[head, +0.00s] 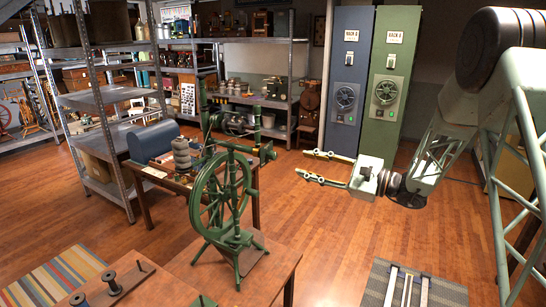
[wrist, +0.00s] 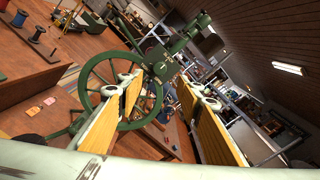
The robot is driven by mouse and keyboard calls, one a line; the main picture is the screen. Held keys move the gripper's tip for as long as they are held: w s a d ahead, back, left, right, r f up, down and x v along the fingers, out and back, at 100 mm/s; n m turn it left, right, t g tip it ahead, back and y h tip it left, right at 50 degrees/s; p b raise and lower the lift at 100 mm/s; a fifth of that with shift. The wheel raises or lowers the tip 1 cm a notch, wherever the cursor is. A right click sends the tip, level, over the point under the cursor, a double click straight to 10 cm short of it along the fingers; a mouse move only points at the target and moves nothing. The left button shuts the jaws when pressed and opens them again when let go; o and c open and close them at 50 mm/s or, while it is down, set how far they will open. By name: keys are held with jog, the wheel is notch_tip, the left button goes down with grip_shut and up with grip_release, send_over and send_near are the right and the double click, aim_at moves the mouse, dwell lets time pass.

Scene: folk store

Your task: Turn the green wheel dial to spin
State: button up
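The green spinning wheel, with its spoked wheel (head: 199,198), stands on a green stand on a wooden table in the head view. The wheel also shows in the wrist view (wrist: 86,92), partly hidden behind one finger. My gripper (head: 294,163) points left in the head view, to the right of the wheel and apart from it. Its two fingers are spread with nothing between them. The gripper in the wrist view (wrist: 163,92) has parted yellow-padded fingers, with the wheel's upright and head beyond.
The wooden table (head: 278,262) bears the wheel. Behind it, another table holds a blue box (head: 152,141) and stacked grey discs (head: 181,153). Spools (head: 111,282) stand on a front left table. Blue (head: 348,75) and green (head: 391,78) rack cabinets stand at the back.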

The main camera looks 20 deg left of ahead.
aim_at(275, 156)
jog(key=shift+a, duration=0.15)
jog(key=shift+w+a, duration=0.4)
jog(key=shift+a, duration=1.8)
jog(key=shift+w+a, duration=0.35)
jog(key=shift+a, duration=1.9)
jog(key=shift+w+a, duration=0.4)
jog(key=shift+a, duration=1.8)
jog(key=c, duration=0.9)
